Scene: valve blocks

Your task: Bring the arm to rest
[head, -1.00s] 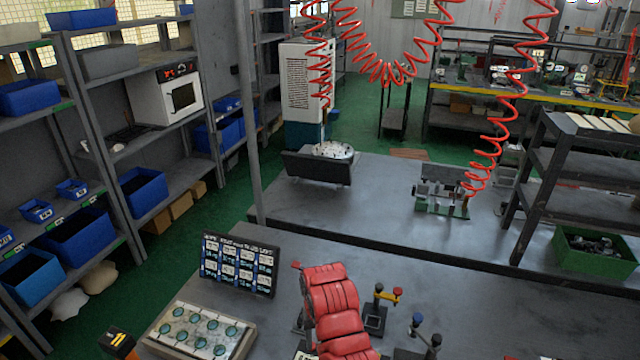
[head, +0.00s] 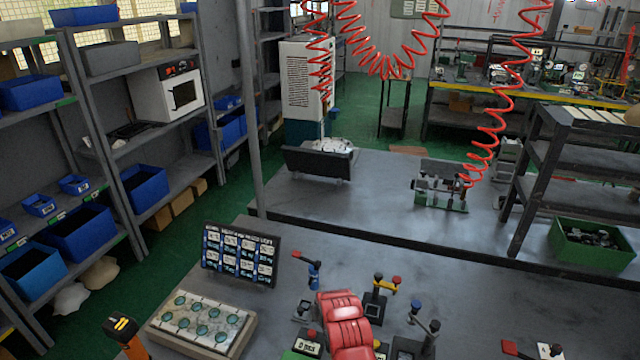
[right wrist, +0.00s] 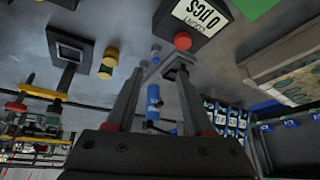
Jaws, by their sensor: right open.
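My red right arm (head: 345,325) reaches in from the bottom of the head view over the front bench; its gripper is hidden there. In the right wrist view my right gripper (right wrist: 158,74) is open, with both fingers apart. A blue valve (right wrist: 153,98) shows between and beyond the fingers, with no visible grip on it. In the head view this blue valve (head: 314,276) stands upright on its dark base, left of my arm, with a red-tipped lever.
A yellow valve (head: 380,290) and another blue-topped valve (head: 424,328) stand right of my arm. A counter box (head: 308,344) with a red button sits close left of it. A tray with round teal spots (head: 245,340) and display panel (head: 240,256) are further left.

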